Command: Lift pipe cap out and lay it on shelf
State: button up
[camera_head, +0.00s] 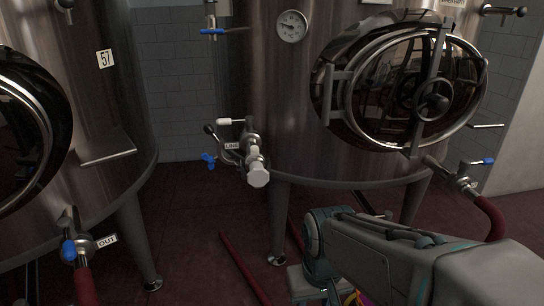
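A pale, faceted pipe cap (258,177) sits on the end of a short valve pipe at the front of the middle tank. It appears seated on the pipe end, beside a tag reading LINE. A narrow metal shelf (108,157) juts from the lower front of the left tank, below the number 57. My arm reaches in from the lower right and bends down near the bottom edge, to the right of the cap and apart from it. My gripper's fingers do not show.
Red hoses (245,268) lie on the dark red floor. Open floor (190,225) lies between the two tanks.

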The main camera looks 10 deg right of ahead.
aim_at(257, 176)
jog(key=z, duration=0.25)
jog(key=i, duration=1)
jog(key=u, duration=0.05)
jog(key=k, duration=1.05)
jog(key=u, duration=1.2)
jog(key=i, duration=0.5)
jog(key=u, duration=0.05)
